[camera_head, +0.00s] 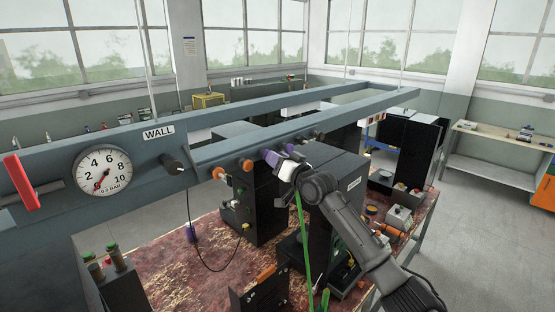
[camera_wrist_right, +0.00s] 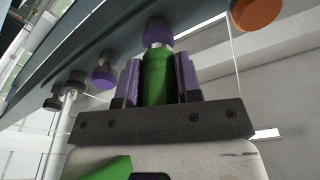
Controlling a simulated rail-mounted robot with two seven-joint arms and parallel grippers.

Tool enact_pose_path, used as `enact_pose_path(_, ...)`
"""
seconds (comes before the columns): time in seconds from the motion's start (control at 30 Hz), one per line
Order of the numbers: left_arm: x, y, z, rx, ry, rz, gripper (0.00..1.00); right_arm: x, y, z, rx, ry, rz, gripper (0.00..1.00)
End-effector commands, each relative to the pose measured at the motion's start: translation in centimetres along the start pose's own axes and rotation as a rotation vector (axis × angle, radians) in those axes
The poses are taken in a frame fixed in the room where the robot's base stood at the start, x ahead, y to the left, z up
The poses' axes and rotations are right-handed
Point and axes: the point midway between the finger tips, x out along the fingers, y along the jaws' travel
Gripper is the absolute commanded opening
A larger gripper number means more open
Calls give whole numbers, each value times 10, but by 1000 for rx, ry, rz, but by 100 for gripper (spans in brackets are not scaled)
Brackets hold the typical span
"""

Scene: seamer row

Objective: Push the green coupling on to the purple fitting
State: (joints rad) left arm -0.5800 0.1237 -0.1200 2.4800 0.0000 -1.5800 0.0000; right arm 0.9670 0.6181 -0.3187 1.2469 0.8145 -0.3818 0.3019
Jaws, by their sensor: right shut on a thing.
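My right gripper (camera_head: 278,158) is up at the front rail, and its arm comes in from the lower right. In the right wrist view its purple-padded fingers (camera_wrist_right: 158,80) are shut on the green coupling (camera_wrist_right: 157,76), one on each side. The purple fitting (camera_wrist_right: 158,31) is directly above the coupling's end, roughly in line with it. A pale narrow part shows between them; I cannot tell how far the coupling is on. In the head view the green hose (camera_head: 304,235) hangs below the gripper, and the coupling is hidden. My left gripper is not in view.
An orange fitting (camera_head: 246,165) is beside the gripper, and dark fittings (camera_head: 303,138) are further along the rail. A pressure gauge (camera_head: 103,172) and a red lever (camera_head: 20,183) are at left. Black cabinets (camera_head: 340,190) stand below, on the worn red table (camera_head: 180,265).

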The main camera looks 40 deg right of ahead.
Motion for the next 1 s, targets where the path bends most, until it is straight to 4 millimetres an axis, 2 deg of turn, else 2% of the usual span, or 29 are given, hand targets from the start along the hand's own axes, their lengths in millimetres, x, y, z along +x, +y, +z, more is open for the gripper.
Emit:
enact_pose_path(0.8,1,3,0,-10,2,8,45,9,0,2,1,0,-1,11)
enact_pose_path(0.83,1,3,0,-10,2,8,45,8,0,1,1,0,-1,35)
enact_pose_path(1.0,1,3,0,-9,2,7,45,8,0,1,1,0,-1,51)
